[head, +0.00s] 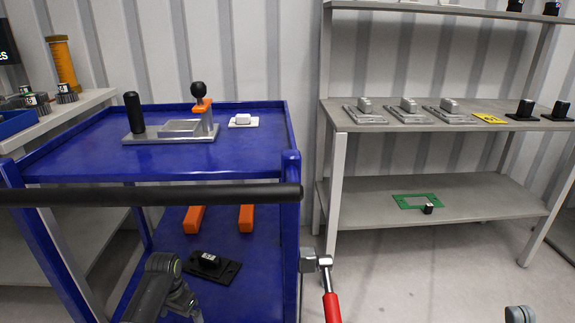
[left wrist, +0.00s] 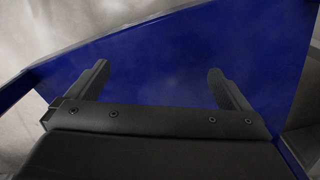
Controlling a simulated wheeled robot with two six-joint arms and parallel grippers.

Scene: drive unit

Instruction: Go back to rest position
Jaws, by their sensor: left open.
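My left gripper (left wrist: 158,70) is open in the left wrist view, its two dark fingers wide apart with nothing between them. A blue surface lies beyond the fingers. In the head view, a dark link of my arm shows at the bottom left, in front of the blue cart (head: 70,170); the left fingers cannot be made out there. Only a small grey rounded part of my right gripper (head: 520,314) shows at the bottom right edge; its fingers are not clear.
The cart's top holds a metal fixture (head: 170,138) and a small white part (head: 243,121). A black part (head: 212,265) and orange blocks lie on its lower shelf. A red-handled tool (head: 332,306) is at its right side.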

